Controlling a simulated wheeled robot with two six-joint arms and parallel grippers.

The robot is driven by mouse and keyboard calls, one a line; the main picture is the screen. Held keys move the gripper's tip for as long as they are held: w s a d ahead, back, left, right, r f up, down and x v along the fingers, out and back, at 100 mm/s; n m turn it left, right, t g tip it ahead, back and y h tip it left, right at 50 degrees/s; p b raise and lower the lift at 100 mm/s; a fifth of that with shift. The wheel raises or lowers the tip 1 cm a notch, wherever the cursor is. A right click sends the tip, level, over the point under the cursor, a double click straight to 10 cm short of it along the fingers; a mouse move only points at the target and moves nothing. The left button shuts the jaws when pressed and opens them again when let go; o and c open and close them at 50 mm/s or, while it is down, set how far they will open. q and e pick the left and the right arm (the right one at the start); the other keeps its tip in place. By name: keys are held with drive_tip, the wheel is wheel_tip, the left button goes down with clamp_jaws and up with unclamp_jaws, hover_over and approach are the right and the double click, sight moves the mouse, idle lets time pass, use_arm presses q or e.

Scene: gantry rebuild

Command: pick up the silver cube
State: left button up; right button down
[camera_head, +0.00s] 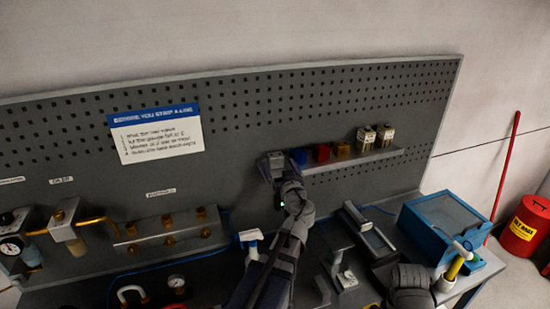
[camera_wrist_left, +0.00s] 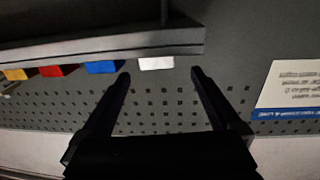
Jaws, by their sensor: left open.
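The silver cube (camera_wrist_left: 156,63) shows as a pale block in the left wrist view, at the end of the row by the shelf's end. My left gripper (camera_wrist_left: 160,75) is open, with one finger on each side of the cube's line in that view. The fingertips look just short of the cube, and I see no contact. My right gripper is not visible; only part of my right arm shows at the lower right.
Beside the cube on the shelf (camera_head: 352,161) are a blue cube (camera_head: 299,157), a red cube (camera_head: 321,153), a yellow cube (camera_head: 342,149) and two small jars. The pegboard (camera_head: 260,115) rises behind.

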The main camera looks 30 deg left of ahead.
sight(277, 158)
use_arm(q)
drive_tip(key=shift+w+a+r, duration=0.1)
drive_tip(key=shift+w+a, duration=0.1)
drive_tip(key=shift+w, duration=0.15)
drive_tip(key=shift+w+a+f, duration=0.25)
drive_tip(key=shift+w+a, duration=0.25)
drive_tip(key=shift+a, duration=0.1)
drive_tip(key=x, duration=0.4)
drive_tip(key=shift+w+a, duration=0.1)
drive_tip(key=shift+w, duration=0.3)
drive_tip(key=shift+s+r, duration=0.15)
drive_tip(key=shift+c, duration=0.4)
clamp_jaws()
